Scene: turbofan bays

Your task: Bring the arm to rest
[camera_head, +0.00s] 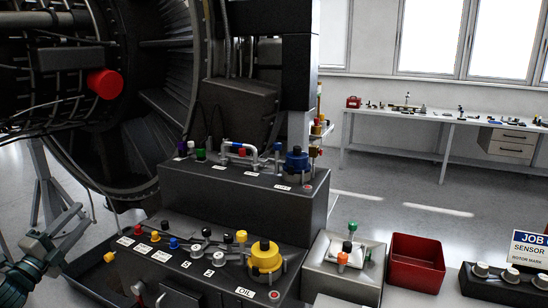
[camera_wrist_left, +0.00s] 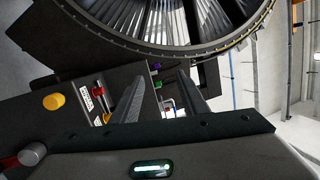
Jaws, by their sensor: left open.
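My left arm (camera_head: 32,264) comes in at the lower left of the head view, with its end beside the lower dark bay. My left gripper (camera_wrist_left: 160,97) is open in the left wrist view, its two fingers apart. No held object shows between the fingers; parts of the bays appear beyond them. My right arm and gripper are not in view.
The lower bay (camera_head: 205,281) has labelled knobs and a yellow cap (camera_head: 265,258). The upper bay (camera_head: 240,199) carries a blue cap (camera_head: 297,160). The turbofan (camera_head: 165,100) stands behind. A red bin (camera_head: 416,263) and a grey box (camera_head: 342,277) stand right. Floor beyond is clear.

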